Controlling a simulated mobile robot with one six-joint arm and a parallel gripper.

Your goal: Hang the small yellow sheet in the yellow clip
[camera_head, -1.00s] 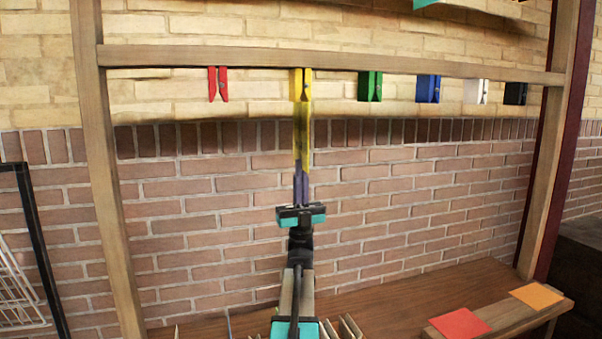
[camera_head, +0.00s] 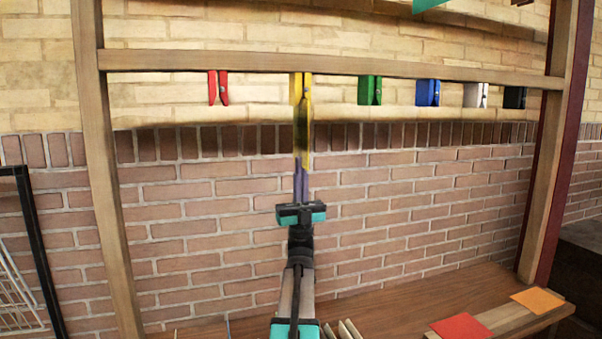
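The yellow clip (camera_head: 296,86) hangs from the wooden rail, jaws pointing down. The small yellow sheet (camera_head: 306,140) stands upright below it, seen nearly edge-on as a narrow strip. The sheet's top edge overlaps the clip's lower end in the picture; I cannot tell whether it is between the jaws or in front of them. My gripper (camera_head: 301,172) points up from below, its purple-grey fingers closed on the sheet's lower end. The fingertips are partly hidden by the sheet.
Red (camera_head: 218,88), green (camera_head: 370,90), blue (camera_head: 427,92), white (camera_head: 475,95) and black (camera_head: 514,97) clips hang along the same rail (camera_head: 330,65). A red sheet (camera_head: 461,327) and an orange sheet (camera_head: 537,300) lie at the lower right. Wooden posts stand at both sides.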

